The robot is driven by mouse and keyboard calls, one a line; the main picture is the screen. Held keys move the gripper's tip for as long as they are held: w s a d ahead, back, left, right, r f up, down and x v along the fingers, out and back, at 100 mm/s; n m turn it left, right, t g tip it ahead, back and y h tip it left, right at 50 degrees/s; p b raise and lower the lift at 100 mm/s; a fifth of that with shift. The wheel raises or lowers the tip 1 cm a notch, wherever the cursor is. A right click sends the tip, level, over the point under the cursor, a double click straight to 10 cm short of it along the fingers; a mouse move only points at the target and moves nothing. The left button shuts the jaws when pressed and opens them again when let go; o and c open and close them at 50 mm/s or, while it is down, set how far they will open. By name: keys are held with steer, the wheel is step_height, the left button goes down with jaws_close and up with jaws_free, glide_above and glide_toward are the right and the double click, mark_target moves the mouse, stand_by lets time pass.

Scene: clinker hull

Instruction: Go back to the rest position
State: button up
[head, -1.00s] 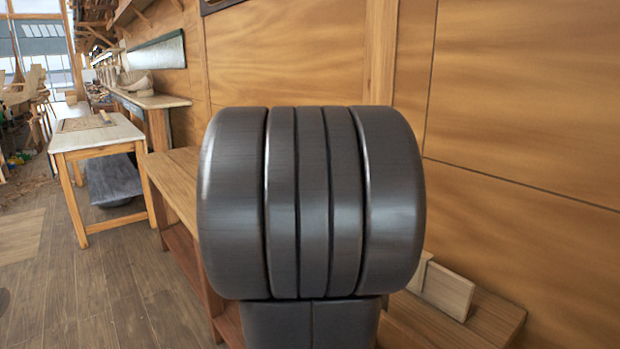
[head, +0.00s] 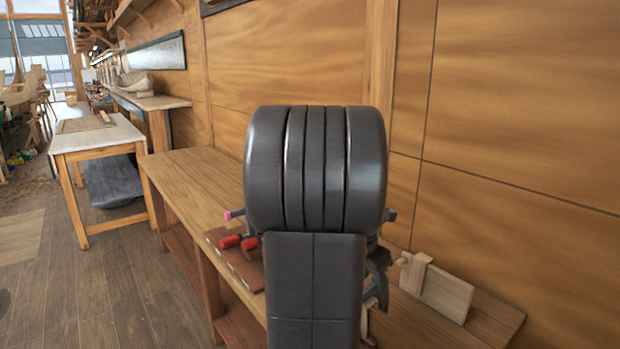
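My arm fills the middle of the head view as a large dark grey ribbed joint with a dark link below it. My gripper is not clearly seen; it is hidden behind these arm parts. A long wooden bench (head: 190,185) runs along the wall behind the arm. No object can be seen in the gripper's hold.
On the bench lie a reddish-brown board (head: 238,268) and red-handled tools (head: 231,241). A pale wooden block piece (head: 440,288) stands at the bench's right end. A white-topped table (head: 95,135) stands at the left.

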step_height(320, 180, up, 9)
steer(key=p, duration=0.7)
steer(key=shift+p, duration=0.3)
steer(key=shift+s, duration=0.1)
